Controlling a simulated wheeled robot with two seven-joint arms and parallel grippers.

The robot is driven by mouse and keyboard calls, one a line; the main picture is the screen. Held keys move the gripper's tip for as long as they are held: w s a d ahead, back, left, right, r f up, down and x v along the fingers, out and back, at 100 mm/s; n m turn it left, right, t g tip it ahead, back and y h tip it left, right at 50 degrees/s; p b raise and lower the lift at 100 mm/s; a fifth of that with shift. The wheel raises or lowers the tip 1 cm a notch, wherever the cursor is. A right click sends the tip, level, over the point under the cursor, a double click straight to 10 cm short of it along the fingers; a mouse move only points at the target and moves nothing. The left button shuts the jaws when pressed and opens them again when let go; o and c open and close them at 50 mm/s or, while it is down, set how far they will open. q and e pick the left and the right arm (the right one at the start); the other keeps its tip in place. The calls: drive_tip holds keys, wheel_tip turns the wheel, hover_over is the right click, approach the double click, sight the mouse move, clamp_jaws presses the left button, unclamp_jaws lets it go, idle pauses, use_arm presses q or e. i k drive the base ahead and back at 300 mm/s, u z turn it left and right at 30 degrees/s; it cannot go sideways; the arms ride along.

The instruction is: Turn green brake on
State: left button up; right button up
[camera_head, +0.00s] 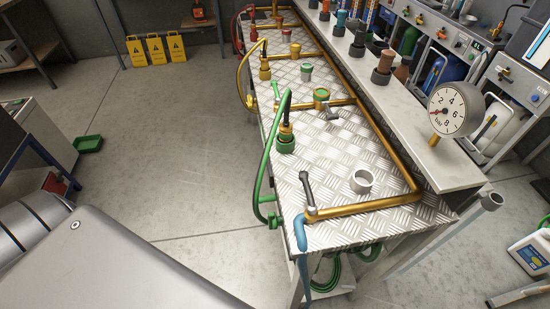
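A green hose (261,165) arches at the near left side of the metal bench (315,150). It ends at the top in a green fitting (285,140) standing on the bench. A green part (268,198) sits low on the hose at the bench's side edge. A green-ringed brass valve (321,95) with a grey lever (332,112) is on the pipe farther back. I cannot tell which green part is the brake or how it is set. Neither of my grippers is in view.
A brass pipe (400,165) runs along the bench. A grey lever (307,188) and blue hose (301,233) are at its near corner. A pressure gauge (455,108) stands right. A green tray (89,144) lies on the floor, which is largely clear left of the bench.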

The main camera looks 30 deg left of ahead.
sight(274, 221)
drive_tip(key=k, duration=1.1)
drive_tip(key=u, duration=0.8)
drive_tip(key=i, duration=1)
drive_tip(key=u, duration=0.8)
drive_tip(key=k, duration=0.6)
drive_tip(key=z, duration=1.45)
